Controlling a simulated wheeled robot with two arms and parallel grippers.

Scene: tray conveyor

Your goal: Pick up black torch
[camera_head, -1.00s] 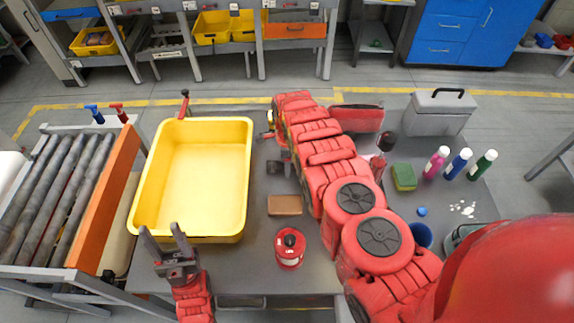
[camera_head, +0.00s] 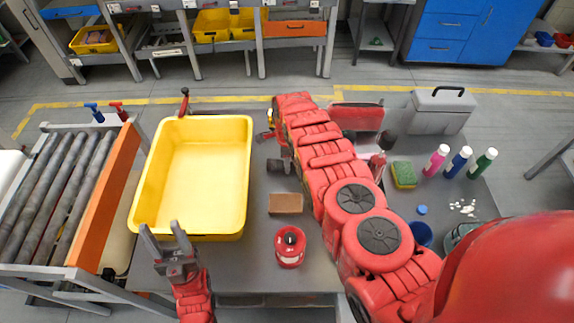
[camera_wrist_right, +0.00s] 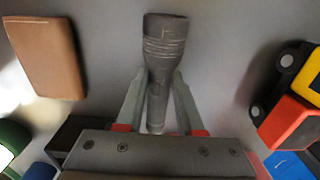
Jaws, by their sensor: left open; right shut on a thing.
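The black torch (camera_wrist_right: 163,50) is a dark grey-black flashlight with a wide ribbed head. In the right wrist view its narrow body lies between the fingers of my right gripper (camera_wrist_right: 158,85), which is shut on it, with the head pointing away from the palm. In the head view a dark part of the torch (camera_head: 275,166) shows just left of my red right arm, which hides the gripper. My left gripper (camera_head: 163,230) is open and empty over the near left corner of the yellow tray.
The empty yellow tray (camera_head: 200,180) is left of the torch. A brown block (camera_head: 286,203) and a red round container (camera_head: 290,247) are nearer. A toy truck (camera_wrist_right: 290,105) lies beside the torch. Bottles (camera_head: 458,162), a sponge (camera_head: 404,174) and a grey toolbox (camera_head: 438,113) are at right.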

